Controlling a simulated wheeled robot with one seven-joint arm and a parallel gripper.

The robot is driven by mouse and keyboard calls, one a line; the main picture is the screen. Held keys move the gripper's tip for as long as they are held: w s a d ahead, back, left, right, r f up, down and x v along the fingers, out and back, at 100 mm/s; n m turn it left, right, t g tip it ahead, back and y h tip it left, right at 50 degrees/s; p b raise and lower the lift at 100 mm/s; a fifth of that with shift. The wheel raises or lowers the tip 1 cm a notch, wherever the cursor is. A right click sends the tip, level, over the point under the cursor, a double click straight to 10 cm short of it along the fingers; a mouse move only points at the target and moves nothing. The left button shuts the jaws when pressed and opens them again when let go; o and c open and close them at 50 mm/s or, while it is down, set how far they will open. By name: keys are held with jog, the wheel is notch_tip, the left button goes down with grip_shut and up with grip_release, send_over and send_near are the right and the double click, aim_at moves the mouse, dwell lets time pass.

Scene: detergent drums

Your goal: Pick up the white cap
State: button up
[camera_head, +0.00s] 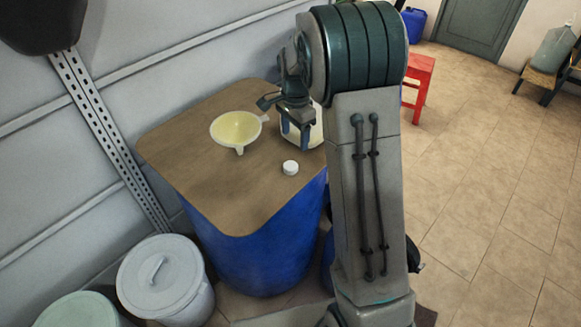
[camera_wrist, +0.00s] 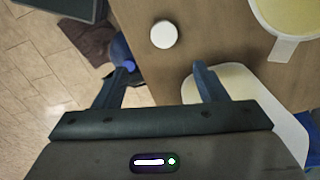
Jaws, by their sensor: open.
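The white cap (camera_head: 290,167) is small and round. It lies on the brown board (camera_head: 215,190) on top of the blue drum (camera_head: 262,245), near the board's right edge. In the wrist view the cap (camera_wrist: 164,34) is at upper centre, beyond the fingertips and apart from them. My gripper (camera_wrist: 162,75) is open and empty, its two fingers spread wide. In the head view my gripper (camera_head: 295,135) hangs over a white container (camera_head: 315,132), behind the cap. The container (camera_wrist: 245,90) also shows under the right finger in the wrist view.
A pale yellow funnel (camera_head: 236,129) lies on the board left of my gripper. A grey lidded bin (camera_head: 163,275) and a greenish one (camera_head: 80,312) stand on the floor at lower left. A red stool (camera_head: 419,85) stands behind my arm. Board space around the cap is clear.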

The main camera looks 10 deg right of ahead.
send_over(292, 165)
jog(key=f, duration=0.6)
jog(key=shift+s+d+f, duration=0.1)
jog(key=shift+s+d, duration=0.1)
jog(key=shift+d, duration=0.1)
jog(key=shift+w+a+f+p, duration=0.15)
jog(key=shift+f+p, duration=0.3)
jog(key=shift+f, duration=0.9)
jog(key=shift+w+a+f+p, duration=0.15)
jog(key=shift+f+p, duration=0.25)
jog(key=shift+f, duration=0.9)
jog(key=c, duration=1)
